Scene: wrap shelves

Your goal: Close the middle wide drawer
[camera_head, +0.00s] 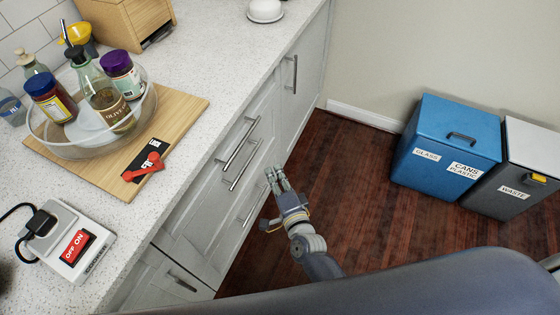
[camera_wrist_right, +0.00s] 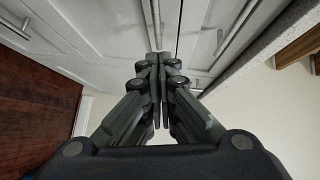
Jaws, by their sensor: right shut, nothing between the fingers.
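The middle wide drawer (camera_head: 228,193) is in the grey-white cabinet front below the counter, between a top and a bottom drawer. Its bar handle (camera_head: 243,165) sits just below the top drawer's handle. Its front looks about flush with its neighbours; I cannot tell if a small gap remains. My right gripper (camera_head: 276,180) is shut and empty, in front of the drawers. In the right wrist view its fingertips (camera_wrist_right: 157,58) are together at the end of a bar handle (camera_wrist_right: 156,22); I cannot tell whether they touch it. My left gripper is not in view.
The top drawer's handle (camera_head: 240,142) sticks out above. The counter (camera_head: 190,70) overhangs at left, with a wooden board (camera_head: 185,115) and a switch box (camera_head: 75,245). Blue (camera_head: 450,140) and grey (camera_head: 515,185) bins stand at right. The wooden floor between is clear.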

